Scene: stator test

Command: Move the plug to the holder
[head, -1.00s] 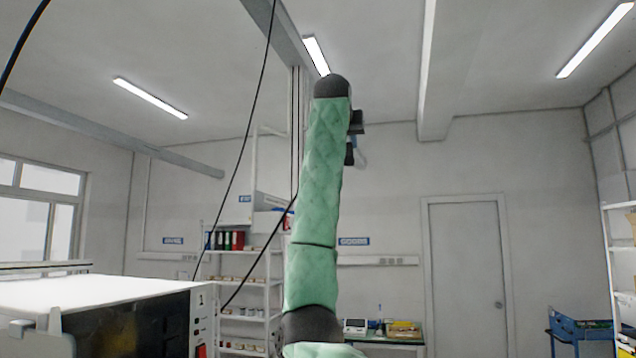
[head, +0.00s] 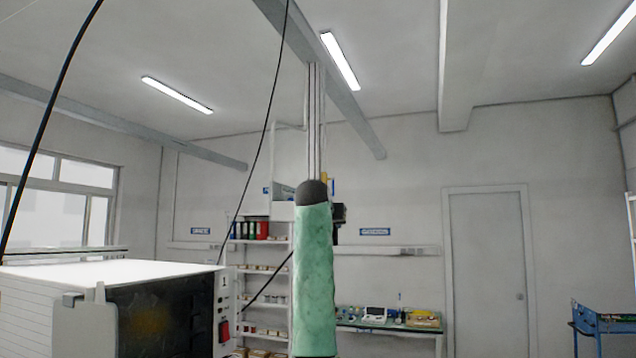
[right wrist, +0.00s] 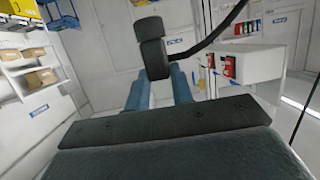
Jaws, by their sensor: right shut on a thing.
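The black plug (right wrist: 153,46) shows in the right wrist view, with a black cable leading from it to the upper right. My right gripper (right wrist: 165,82) is shut on it between two blue fingers and holds it in the air. In the head view my green-sleeved right arm stands upright in the middle, and only a dark part of the right gripper (head: 338,215) shows beside its top; the plug is hidden there. I cannot make out the holder in either view. My left gripper is not in view.
A large white machine (head: 110,270) with a dark opening stands at the left. Cables hang at the upper left. Shelves (head: 262,300), a green-topped bench (head: 388,326) and a blue cart (head: 598,322) stand farther back. The wrist view shows a white box (right wrist: 250,64) with red parts.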

